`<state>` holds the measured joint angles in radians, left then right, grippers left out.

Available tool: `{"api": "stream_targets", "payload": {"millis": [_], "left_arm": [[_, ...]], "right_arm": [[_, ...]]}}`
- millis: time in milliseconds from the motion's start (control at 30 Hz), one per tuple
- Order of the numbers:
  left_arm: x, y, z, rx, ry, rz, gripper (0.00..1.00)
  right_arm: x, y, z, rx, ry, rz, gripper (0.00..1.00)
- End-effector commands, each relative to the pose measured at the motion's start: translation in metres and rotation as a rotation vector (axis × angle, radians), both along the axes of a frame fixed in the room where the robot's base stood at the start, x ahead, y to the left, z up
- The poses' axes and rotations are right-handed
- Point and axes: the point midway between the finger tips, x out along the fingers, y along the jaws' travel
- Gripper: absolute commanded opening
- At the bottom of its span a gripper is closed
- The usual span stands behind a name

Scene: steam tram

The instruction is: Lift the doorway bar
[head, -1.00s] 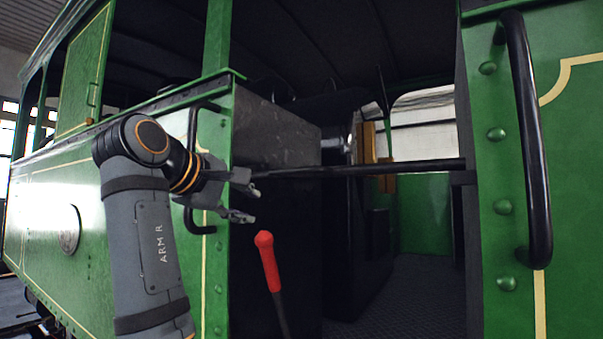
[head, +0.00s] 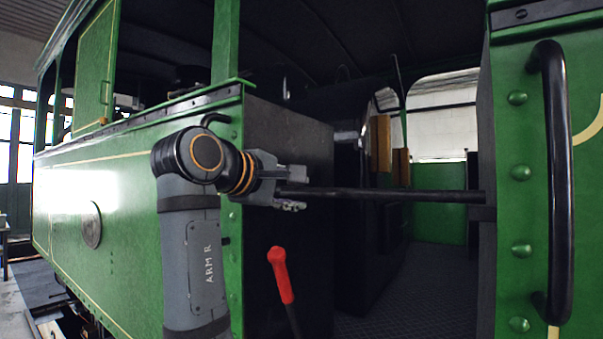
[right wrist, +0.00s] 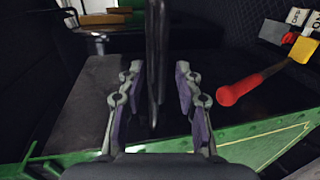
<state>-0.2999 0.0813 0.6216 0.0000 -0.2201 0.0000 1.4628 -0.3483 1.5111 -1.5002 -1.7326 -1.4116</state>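The doorway bar (head: 390,194) is a thin black rod that lies about level across the dark cab doorway. Its right end meets the edge of the right green panel. My right gripper (head: 298,189) is at the bar's left end, one finger above the bar and one below. In the right wrist view the bar (right wrist: 155,50) runs between the two spread fingers (right wrist: 158,80), with a gap on each side. The gripper is open and not closed on the bar. The bar's far left end is partly hidden by the gripper. My left gripper is in no view.
A red-handled lever (head: 281,275) stands just below the gripper and also shows in the right wrist view (right wrist: 238,91). A black vertical handrail (head: 557,180) is on the right green panel (head: 520,215). The green side wall (head: 125,200) is left of my arm. The doorway's floor is clear.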

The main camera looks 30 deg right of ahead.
Motion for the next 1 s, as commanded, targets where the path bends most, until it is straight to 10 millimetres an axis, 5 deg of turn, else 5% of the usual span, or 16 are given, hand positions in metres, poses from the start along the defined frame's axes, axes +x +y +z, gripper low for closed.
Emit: {"api": "stream_targets", "payload": {"millis": [200,467,733,1000], "left_arm": [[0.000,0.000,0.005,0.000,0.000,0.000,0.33],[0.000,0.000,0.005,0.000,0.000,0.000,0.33],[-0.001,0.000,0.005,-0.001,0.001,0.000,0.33],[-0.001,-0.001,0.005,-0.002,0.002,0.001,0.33]], "right_arm": [[0.009,-0.021,-0.005,-0.001,0.000,0.000,0.34],[0.010,-0.023,-0.006,-0.001,-0.001,0.002,0.34],[0.010,-0.023,-0.006,0.000,0.000,0.002,0.02],[0.010,-0.022,-0.007,0.001,0.000,0.001,0.00]]}}
